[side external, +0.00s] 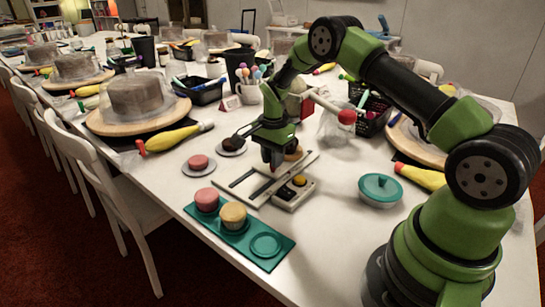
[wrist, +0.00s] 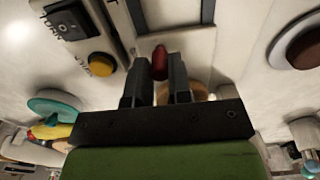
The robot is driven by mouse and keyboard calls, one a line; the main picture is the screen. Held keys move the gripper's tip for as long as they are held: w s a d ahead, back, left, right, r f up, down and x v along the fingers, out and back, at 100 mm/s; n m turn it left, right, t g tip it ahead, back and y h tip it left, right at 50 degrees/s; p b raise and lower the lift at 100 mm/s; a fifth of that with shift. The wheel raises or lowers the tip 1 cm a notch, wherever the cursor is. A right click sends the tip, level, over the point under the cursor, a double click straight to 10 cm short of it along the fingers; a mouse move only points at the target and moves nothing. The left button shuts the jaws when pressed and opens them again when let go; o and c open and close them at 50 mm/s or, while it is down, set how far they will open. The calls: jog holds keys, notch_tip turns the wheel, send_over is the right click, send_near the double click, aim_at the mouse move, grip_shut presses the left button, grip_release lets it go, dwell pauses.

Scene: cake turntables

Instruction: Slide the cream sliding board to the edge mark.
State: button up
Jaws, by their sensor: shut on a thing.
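The cream sliding board (side external: 258,194) is part of a low cream device near the middle of the table, with dark strips along it. In the wrist view a cream surface with a dark rectangle (wrist: 172,12) lies just beyond my fingertips. My gripper (side external: 271,163) points down over the device. In the wrist view my gripper (wrist: 160,70) is shut on a small dark red knob (wrist: 160,60). The knob's lower part is hidden by the fingers. I cannot make out the edge mark for certain in either view.
The device has a yellow button (wrist: 100,63) and a black switch (wrist: 66,19). A teal tray (side external: 225,240) with pink and yellow cakes stands in front. Small plates with cakes (side external: 198,166) are at left; a teal lidded dish (side external: 380,190) is at right.

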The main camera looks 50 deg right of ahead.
jog(key=o, duration=0.8)
jog(key=shift+c, duration=0.2)
jog(key=shift+r, duration=0.15)
jog(key=shift+r, duration=3.35)
